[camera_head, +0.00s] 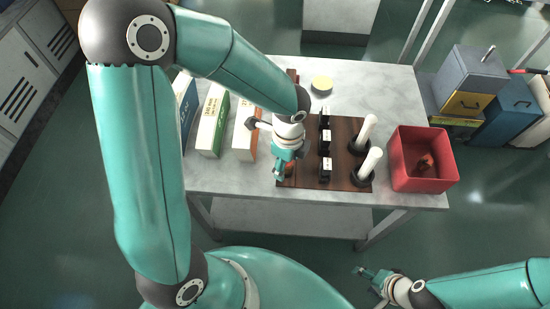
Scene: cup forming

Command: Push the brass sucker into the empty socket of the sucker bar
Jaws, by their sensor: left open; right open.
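My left gripper (280,174) is over the left edge of a dark brown board (340,178) on the table, and it is open. My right gripper (364,272) is open and empty, low in front of the table and away from everything on it. I cannot make out the brass sucker; the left arm and gripper cover part of the board and table. The sucker bar and its empty socket cannot be told for sure at this size. A row of small black blocks with white labels (325,140) stands on the board.
Two white-handled tools (370,162) stand in black holders on the board. A red bin (405,180) with a small orange-brown thing is at the right. Several upright boxes (212,125) stand at the left. A pale yellow disc (321,83) lies behind, with clear table around it.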

